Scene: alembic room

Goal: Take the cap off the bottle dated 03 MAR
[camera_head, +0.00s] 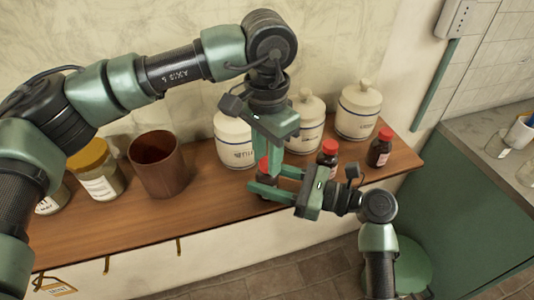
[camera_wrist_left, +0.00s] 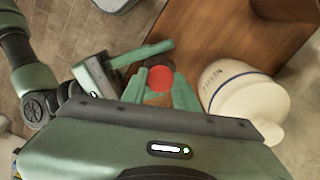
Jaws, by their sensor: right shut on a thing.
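A small bottle with a red cap (camera_head: 263,164) stands at the shelf's front, mostly hidden by my grippers. The cap also shows from above in the left wrist view (camera_wrist_left: 160,78). My right gripper (camera_head: 272,187) comes in from the right and is shut on the bottle's body. My left gripper (camera_head: 264,172) points down over the bottle. Its fingers lie on both sides of the cap; I cannot tell whether they press on it. Two more dark, red-capped bottles (camera_head: 327,156) (camera_head: 379,149) stand to the right. No date is readable.
The wooden shelf (camera_head: 215,215) also holds cream lidded canisters (camera_head: 358,112) along the wall, a brown cup (camera_head: 156,165) and a yellow-lidded jar (camera_head: 97,170). One canister (camera_wrist_left: 235,92) is close beside my left gripper. Bare shelf lies left of the bottle.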

